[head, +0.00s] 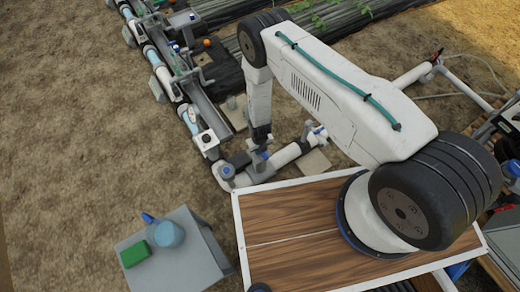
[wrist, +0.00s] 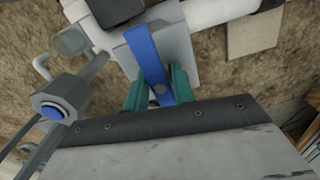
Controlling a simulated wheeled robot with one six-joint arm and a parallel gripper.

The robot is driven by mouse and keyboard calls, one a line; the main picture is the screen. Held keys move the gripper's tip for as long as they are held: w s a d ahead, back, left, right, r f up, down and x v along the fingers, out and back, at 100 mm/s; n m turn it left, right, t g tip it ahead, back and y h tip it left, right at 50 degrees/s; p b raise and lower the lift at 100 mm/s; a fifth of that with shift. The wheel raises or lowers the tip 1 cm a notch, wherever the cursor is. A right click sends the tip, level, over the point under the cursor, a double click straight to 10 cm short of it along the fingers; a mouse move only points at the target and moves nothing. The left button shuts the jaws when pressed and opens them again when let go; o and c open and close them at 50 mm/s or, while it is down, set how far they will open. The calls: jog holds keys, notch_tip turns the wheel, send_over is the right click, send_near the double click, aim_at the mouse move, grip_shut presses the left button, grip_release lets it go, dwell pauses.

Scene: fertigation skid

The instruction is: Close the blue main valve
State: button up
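The main valve shows in the wrist view as a grey valve body (wrist: 176,52) on a white pipe, with a flat blue lever handle (wrist: 150,62) across it. My gripper (wrist: 158,86) has its two teal fingers apart, one on each side of the lever's near end. Narrow gaps seem to show beside the lever; firm contact cannot be made out. In the head view my gripper (head: 260,146) points down at the valve on the white pipe, just beyond the wooden board. My arm and gripper hide most of the valve there.
A grey hex fitting with a blue centre (wrist: 57,108) stands left of the lever. A wooden board with white edging (head: 285,215) lies on the near side. Bare soil lies at left.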

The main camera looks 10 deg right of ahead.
jog(key=shift+o, duration=1.1)
jog(key=shift+r, duration=4.9)
